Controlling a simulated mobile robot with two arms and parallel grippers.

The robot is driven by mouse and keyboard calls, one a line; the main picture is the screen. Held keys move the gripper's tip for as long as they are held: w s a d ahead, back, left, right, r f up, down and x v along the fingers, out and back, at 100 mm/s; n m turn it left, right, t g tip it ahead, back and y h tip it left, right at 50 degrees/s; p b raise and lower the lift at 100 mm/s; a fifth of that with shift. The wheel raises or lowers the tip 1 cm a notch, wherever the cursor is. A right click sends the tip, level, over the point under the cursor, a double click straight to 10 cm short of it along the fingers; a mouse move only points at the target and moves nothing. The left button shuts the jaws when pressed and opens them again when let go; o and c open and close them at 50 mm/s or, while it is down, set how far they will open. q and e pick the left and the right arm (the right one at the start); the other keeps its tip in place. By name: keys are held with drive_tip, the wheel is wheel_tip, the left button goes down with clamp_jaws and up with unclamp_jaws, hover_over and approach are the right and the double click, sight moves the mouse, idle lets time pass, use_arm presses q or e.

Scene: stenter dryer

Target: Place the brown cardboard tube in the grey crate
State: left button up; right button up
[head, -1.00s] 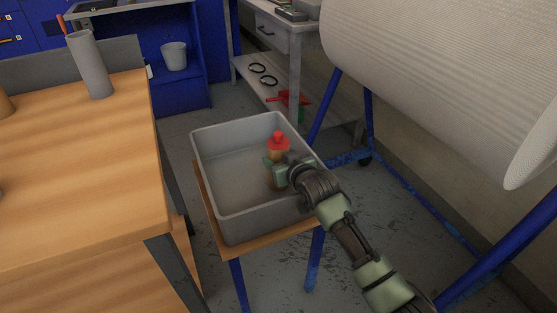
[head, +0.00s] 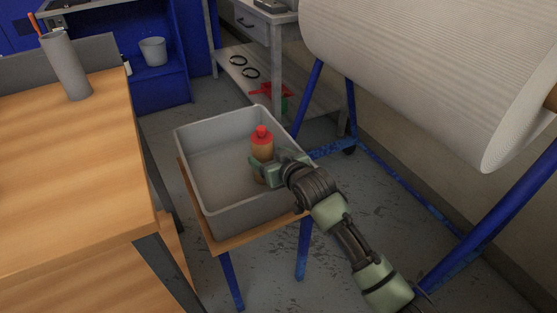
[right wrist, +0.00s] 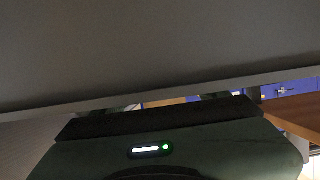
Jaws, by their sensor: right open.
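The grey crate (head: 212,226) sits on a small stand in the middle of the head view. A brown upright cylinder with a red, stepped top (head: 262,144) is inside it, near its right side. It looks like a capped bottle; I cannot tell if it is the cardboard tube. The right wrist view shows mostly a plain grey surface. My left gripper is not in view.
A wooden table (head: 70,180) stands left of the crate, with a grey cylinder (head: 66,66) holding a red stick. A large white roll (head: 420,65) on a blue frame (head: 310,100) stands to the right. The crate's left part is empty.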

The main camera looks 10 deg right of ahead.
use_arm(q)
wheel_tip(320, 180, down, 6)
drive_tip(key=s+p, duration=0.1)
use_arm(e)
drive_tip(key=v, duration=0.7)
drive_tip(key=shift+s+r, duration=0.2)
drive_tip(key=shift+s, duration=0.05)
drive_tip(key=shift+d, duration=0.1)
